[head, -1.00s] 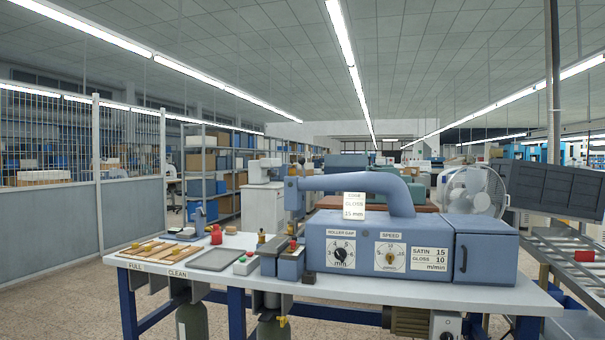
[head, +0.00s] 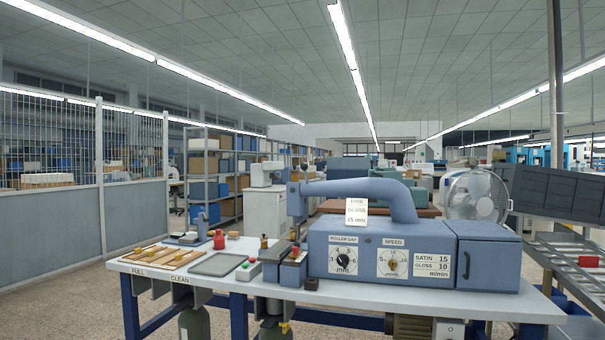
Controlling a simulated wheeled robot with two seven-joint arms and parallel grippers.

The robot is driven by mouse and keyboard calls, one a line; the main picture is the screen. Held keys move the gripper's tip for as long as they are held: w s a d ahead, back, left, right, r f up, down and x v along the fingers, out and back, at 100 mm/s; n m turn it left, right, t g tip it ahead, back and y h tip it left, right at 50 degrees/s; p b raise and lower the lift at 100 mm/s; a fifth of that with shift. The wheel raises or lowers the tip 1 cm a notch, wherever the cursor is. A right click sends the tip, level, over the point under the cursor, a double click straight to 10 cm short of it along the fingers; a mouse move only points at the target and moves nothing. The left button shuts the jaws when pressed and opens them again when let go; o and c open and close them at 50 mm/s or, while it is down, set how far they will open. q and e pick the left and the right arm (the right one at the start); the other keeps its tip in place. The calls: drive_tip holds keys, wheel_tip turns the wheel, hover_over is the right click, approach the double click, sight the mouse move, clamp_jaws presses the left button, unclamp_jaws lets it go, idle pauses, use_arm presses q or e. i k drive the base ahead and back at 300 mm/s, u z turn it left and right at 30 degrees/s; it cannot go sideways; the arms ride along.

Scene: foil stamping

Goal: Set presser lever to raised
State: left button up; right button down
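The blue foil stamping machine (head: 411,258) stands on the white bench, with a thick curved arm (head: 375,187) reaching left over its front end. Its roller gap dial (head: 343,260) and speed dial (head: 392,263) face me. At its left end are small dark blue blocks (head: 293,272) with a red part (head: 296,250) on top. I cannot make out which part is the presser lever, or its position. Neither of my grippers is in view.
On the bench (head: 225,286) lie a wooden tray (head: 160,257), a grey tray (head: 216,264), a red container (head: 219,240) and a button box (head: 248,270). A fan (head: 476,195) and a sloped rack (head: 570,258) stand at right. Bare floor (head: 60,310) shows at left.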

sight(304, 166)
drive_tip(key=u, duration=0.55)
drive_tip(key=i, duration=2.15)
drive_tip(key=z, duration=0.5)
